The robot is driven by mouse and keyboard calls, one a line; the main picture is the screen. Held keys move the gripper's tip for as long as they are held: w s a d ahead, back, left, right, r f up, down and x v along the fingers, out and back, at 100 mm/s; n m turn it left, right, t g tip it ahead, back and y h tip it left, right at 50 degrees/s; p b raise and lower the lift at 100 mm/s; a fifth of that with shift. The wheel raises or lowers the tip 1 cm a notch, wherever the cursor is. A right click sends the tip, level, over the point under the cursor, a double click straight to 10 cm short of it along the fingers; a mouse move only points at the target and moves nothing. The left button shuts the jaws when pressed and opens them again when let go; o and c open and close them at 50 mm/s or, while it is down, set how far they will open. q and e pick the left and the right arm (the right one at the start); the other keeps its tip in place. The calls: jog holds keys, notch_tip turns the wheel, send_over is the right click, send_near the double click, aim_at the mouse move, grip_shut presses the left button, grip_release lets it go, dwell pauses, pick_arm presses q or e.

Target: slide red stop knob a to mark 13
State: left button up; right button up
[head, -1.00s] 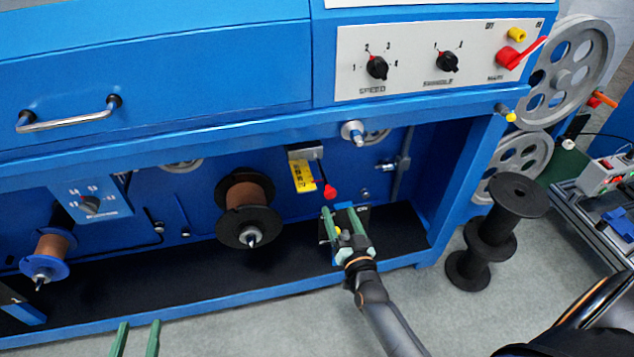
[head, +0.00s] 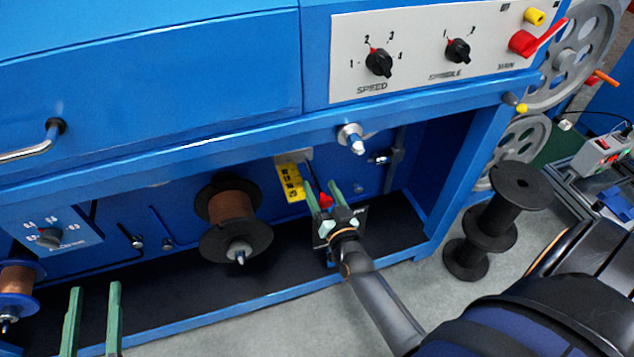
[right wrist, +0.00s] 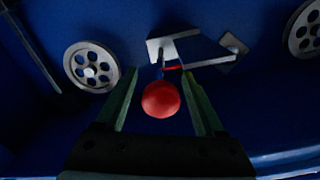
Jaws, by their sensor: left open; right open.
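The red stop knob (head: 326,200) is a small red ball in the machine's lower bay, just below a yellow scale plate (head: 290,181) with dark marks too small to read. My right gripper (head: 322,188) is open, its green fingers either side of the knob in the head view. In the right wrist view the red knob (right wrist: 161,99) sits between the two open fingers (right wrist: 160,90), with a gap on each side. My left gripper (head: 95,290) is open and empty at the lower left, away from the knob.
A copper spool (head: 231,207) stands left of the scale. Black spools (head: 492,220) stand on the floor at the right. Pulley wheels (right wrist: 91,67) show in the right wrist view.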

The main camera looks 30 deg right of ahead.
jog(key=shift+c, duration=0.2)
grip_shut()
dwell(0.5)
jog(key=shift+w, duration=0.15)
dwell(0.8)
